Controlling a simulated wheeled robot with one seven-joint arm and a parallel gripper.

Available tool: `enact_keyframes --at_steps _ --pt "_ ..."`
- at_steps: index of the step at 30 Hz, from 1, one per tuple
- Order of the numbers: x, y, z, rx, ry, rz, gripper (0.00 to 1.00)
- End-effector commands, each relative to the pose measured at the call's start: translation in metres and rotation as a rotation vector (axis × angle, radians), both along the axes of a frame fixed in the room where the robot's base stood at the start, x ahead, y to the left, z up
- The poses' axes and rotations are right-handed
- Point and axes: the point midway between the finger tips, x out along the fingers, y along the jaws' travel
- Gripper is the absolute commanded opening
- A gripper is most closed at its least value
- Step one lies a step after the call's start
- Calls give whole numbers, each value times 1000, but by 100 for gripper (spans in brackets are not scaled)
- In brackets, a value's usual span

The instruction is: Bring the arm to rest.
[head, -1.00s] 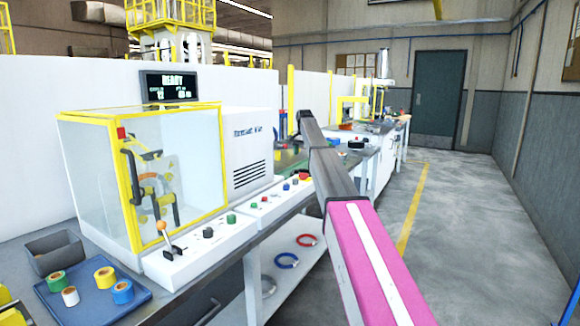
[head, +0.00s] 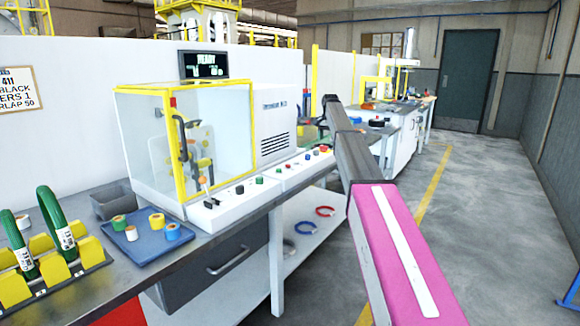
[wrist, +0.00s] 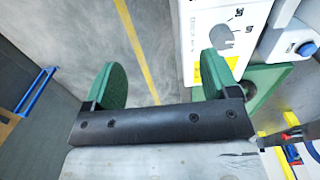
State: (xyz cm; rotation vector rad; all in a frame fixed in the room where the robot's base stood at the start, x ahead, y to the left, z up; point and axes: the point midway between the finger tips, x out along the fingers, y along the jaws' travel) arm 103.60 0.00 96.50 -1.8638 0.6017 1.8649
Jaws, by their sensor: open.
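My arm, grey and magenta, stretches forward on the right of the head view, beside the workbench. My gripper does not show clearly at its end there. In the wrist view my gripper (wrist: 160,88) has its two green fingers spread wide apart with nothing between them. Grey floor and a yellow floor line lie behind the fingers. The right finger appears close to a white machine panel (wrist: 210,40) with a dial; I cannot tell whether they touch.
The wrapping machine (head: 190,145) with yellow-framed guard stands on the bench. A blue tray (head: 150,250) of tape rolls, a grey bin (head: 112,203) and green coils (head: 57,225) on a yellow rack are at left. Floor (head: 480,220) on the right is clear.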

Motion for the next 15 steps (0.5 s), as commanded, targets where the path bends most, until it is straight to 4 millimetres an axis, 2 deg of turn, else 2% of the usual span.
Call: enact_keyframes --at_steps 1,8,13,15 --pt "-9 0 -9 0 0 7 81" --pt "-39 0 -50 1 1 46 81" --pt "-75 0 -94 1 1 89 81" --pt "-96 0 -118 0 1 114 81"
